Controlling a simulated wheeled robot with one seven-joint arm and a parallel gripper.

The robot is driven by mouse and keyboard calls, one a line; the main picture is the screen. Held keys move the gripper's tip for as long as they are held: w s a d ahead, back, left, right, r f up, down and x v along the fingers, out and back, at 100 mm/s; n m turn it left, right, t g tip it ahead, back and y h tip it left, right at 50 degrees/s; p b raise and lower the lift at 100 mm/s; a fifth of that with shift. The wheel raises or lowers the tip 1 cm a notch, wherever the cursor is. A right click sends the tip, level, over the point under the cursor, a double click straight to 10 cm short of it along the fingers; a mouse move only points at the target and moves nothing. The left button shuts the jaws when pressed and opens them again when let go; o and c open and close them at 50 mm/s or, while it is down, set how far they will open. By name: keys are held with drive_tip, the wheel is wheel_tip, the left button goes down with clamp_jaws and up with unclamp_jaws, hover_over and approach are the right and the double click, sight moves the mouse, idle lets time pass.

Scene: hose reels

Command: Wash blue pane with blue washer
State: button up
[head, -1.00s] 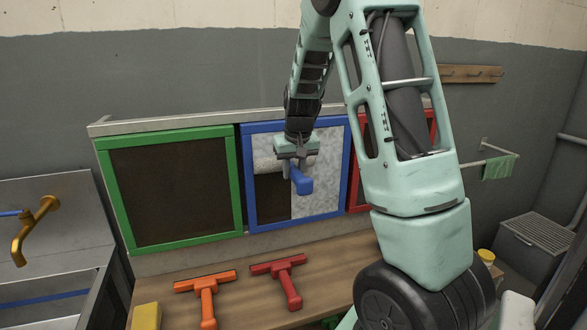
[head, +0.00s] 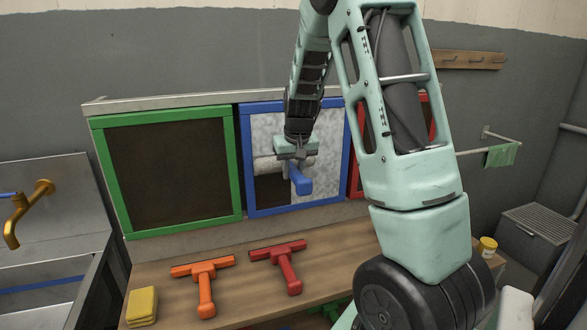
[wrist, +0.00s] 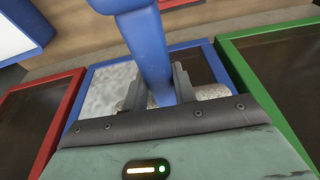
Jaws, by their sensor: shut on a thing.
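My gripper (head: 296,152) is shut on the blue washer's handle (head: 300,180); the handle also fills the middle of the wrist view (wrist: 150,55). The washer's pale fuzzy sleeve (head: 265,165) lies level across the blue pane and appears to touch it. The blue-framed pane (head: 332,165) is coated whitish grey on its right side and upper left. A dark brown patch (head: 270,190) shows at its lower left, under the sleeve. My arm hides part of the pane's upper middle.
A green-framed dark pane (head: 170,175) stands left, a red-framed one (head: 354,180) right, partly behind my arm. Orange (head: 205,283) and red (head: 288,272) T-shaped tools and a yellow sponge (head: 142,305) lie on the wooden bench. A sink with a brass tap (head: 15,222) is far left.

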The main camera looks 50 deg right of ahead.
wheel_tip(320, 180, down, 15)
drive_tip(key=b, duration=1)
drive_tip(key=shift+r+b, duration=0.15)
drive_tip(key=shift+b, duration=0.2)
idle(0.6)
drive_tip(key=s+a, duration=0.3)
drive_tip(key=s, duration=0.3)
drive_tip(key=shift+a+b, duration=0.3)
drive_tip(key=shift+a, duration=0.05)
idle(0.9)
